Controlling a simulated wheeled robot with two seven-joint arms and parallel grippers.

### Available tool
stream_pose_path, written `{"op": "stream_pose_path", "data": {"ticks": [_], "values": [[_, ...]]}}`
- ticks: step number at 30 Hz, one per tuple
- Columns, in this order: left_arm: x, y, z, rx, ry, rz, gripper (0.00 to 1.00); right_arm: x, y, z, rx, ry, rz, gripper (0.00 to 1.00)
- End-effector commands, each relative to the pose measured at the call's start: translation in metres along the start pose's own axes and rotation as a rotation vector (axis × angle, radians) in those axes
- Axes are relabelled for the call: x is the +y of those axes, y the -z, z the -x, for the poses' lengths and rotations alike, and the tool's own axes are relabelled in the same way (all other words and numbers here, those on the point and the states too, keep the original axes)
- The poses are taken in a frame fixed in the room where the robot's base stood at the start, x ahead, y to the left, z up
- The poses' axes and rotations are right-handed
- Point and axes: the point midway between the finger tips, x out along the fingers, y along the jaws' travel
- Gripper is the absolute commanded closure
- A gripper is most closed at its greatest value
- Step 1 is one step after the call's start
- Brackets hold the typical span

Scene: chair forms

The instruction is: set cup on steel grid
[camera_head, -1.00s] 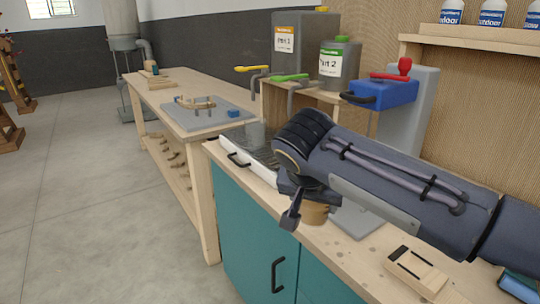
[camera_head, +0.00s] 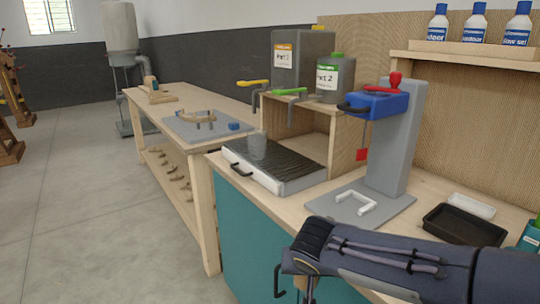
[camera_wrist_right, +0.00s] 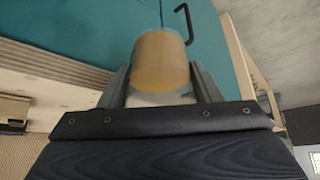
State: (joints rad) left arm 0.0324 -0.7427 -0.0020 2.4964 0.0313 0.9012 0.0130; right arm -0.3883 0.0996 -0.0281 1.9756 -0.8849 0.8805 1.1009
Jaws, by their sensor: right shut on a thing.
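The tan cup (camera_wrist_right: 160,62) is between the two fingers of my right gripper (camera_wrist_right: 161,88) in the right wrist view, and the gripper is shut on it. In the head view my right gripper (camera_head: 304,286) is at the bottom, by the counter's front edge; the cup is mostly hidden there. The steel grid (camera_head: 285,157) is a dark ribbed top on a white tray, farther back on the counter. A grey translucent cup (camera_head: 258,146) stands at its left part. My right gripper is in front of the grid and apart from it. My left gripper is not in view.
A grey stand with a blue head (camera_head: 380,103) rises right of the grid, with a white U-shaped piece (camera_head: 354,203) on its base. A wooden shelf box (camera_head: 318,122) with cans and taps stands behind the grid. A black tray (camera_head: 463,224) lies at right.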

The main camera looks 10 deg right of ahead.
Motion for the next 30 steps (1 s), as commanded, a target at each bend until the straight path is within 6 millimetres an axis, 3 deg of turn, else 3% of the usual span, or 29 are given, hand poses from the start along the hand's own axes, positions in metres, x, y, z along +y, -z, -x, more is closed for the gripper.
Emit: {"op": "stream_pose_path", "data": {"ticks": [6, 12, 20, 25, 30], "values": [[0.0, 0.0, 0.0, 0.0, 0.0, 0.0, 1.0, 0.004, -0.053, -0.081, -0.013, 0.09, 0.157, 0.55], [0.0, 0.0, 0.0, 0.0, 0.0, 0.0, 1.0, 0.004, -0.075, -0.118, -0.005, 0.145, 0.232, 0.55], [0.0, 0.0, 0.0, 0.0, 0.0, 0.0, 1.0, 0.003, -0.086, -0.137, -0.003, 0.172, 0.268, 0.55], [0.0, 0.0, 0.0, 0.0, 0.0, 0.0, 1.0, 0.005, -0.085, -0.137, -0.001, 0.172, 0.261, 0.55], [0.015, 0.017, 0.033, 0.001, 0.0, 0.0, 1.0, 0.003, -0.063, -0.103, 0.002, 0.172, 0.267, 0.55]]}}
